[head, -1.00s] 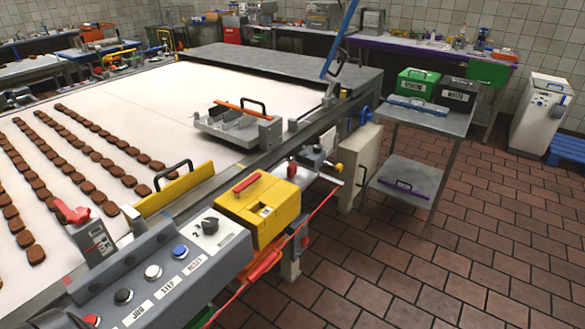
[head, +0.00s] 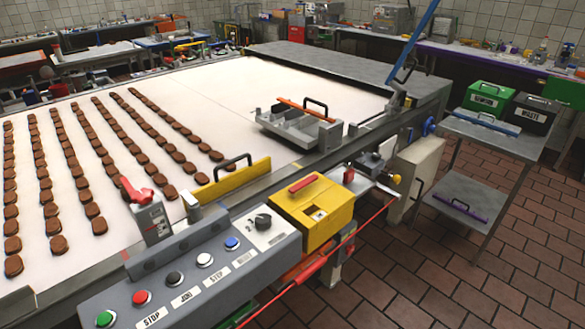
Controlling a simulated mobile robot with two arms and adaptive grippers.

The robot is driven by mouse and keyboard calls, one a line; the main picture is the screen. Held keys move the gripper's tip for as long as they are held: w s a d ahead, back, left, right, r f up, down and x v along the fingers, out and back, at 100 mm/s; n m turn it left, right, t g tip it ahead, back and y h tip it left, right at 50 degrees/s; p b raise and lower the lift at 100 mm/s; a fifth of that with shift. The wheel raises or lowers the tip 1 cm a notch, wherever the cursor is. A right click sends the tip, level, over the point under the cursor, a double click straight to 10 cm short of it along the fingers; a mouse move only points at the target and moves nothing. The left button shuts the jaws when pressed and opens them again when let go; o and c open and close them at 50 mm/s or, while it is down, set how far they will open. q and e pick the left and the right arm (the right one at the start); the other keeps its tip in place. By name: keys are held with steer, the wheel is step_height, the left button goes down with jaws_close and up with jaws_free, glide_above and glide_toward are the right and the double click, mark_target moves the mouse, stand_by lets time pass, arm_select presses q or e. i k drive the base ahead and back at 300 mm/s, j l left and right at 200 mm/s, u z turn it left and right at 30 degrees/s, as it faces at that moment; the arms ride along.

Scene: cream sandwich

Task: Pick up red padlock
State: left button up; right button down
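No red padlock can be made out for certain. A small red item (head: 348,175) shows at the machine's side, just behind the yellow box (head: 312,212); it is too small to tell what it is. The yellow box has a red bar (head: 303,184) on its lid. A red lever-like part (head: 135,189) sits on a grey block at the belt's near edge. Neither of my grippers is in view.
A grey control panel (head: 190,280) with coloured buttons runs along the machine's near edge. Rows of brown biscuits lie on the white belt (head: 225,125). A grey cart (head: 480,134) with green and dark boxes stands at right. Tiled floor (head: 450,290) is clear at lower right.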

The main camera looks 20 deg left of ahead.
mark_target(349, 174)
steer(key=i+l+u, duration=0.45)
steer(key=l+u, duration=0.25)
steer(key=i+l+u, duration=0.15)
steer(key=l+u, duration=0.55)
steer(key=i+l, duration=0.05)
